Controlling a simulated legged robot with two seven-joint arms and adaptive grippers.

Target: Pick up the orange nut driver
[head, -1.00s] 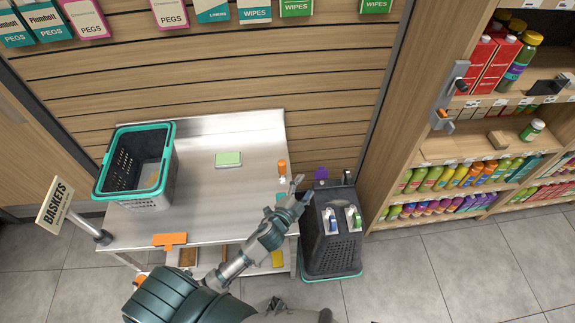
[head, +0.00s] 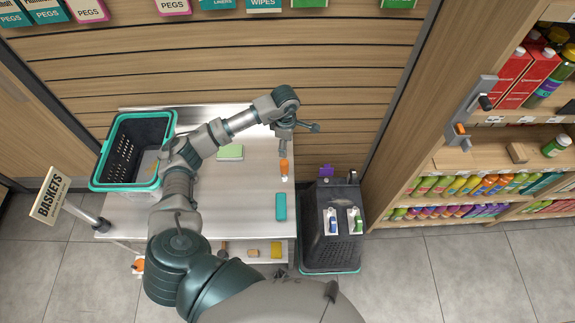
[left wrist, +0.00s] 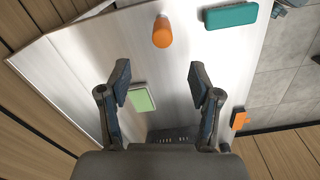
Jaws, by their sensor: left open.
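The orange nut driver (head: 284,167) is on the right part of the metal table (head: 255,190), near its right edge. In the left wrist view its orange handle (left wrist: 162,32) shows at the top middle, beyond the fingers. My left gripper (head: 283,150) hangs just behind the nut driver in the head view, apart from it. In the left wrist view my left gripper (left wrist: 157,78) has its two fingers wide apart with nothing between the tips. Whether the driver stands or lies is hard to tell. My right gripper is out of view.
A teal-rimmed basket (head: 108,155) stands on the table's left. A green-and-white pad (head: 230,152) lies mid-table and a teal case (head: 281,206) lies in front of the driver. A dark basket stack (head: 330,250) is right of the table. The slatted wall (head: 250,65) is behind.

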